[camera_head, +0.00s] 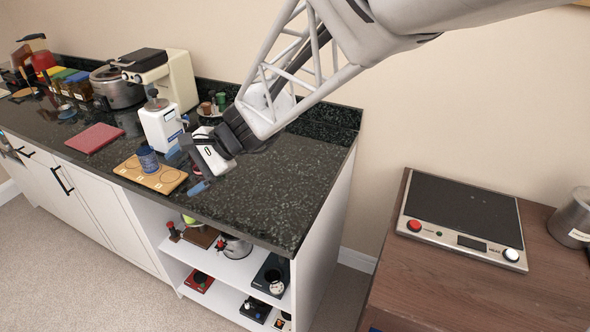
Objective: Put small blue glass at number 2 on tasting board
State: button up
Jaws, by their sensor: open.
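The small blue glass (147,158) stands upright on the tasting board (170,177), near the middle of its length. The board is light wood with ring outlines and small white labels along its front edge; the numbers are too small to read. One ring shows bare to the right of the glass. My gripper (188,169) is just right of the glass and board, low over the counter. Its jaws are open, apart from the glass, with nothing visible between them.
A white grinder (161,125) stands close behind the board, with a cream coffee machine (172,75) beyond it. A red mat (95,138) lies left of the board. The dark counter (275,195) is clear to the right. A scale-like heater (462,217) sits on a separate wooden table.

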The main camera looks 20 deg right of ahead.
jog(key=s+d+r+n+t+h, duration=0.1)
jog(key=s+d+n+h, duration=0.8)
jog(key=s+d, duration=1.2)
jog(key=shift+r+h, duration=0.35)
jog(key=shift+h, duration=0.85)
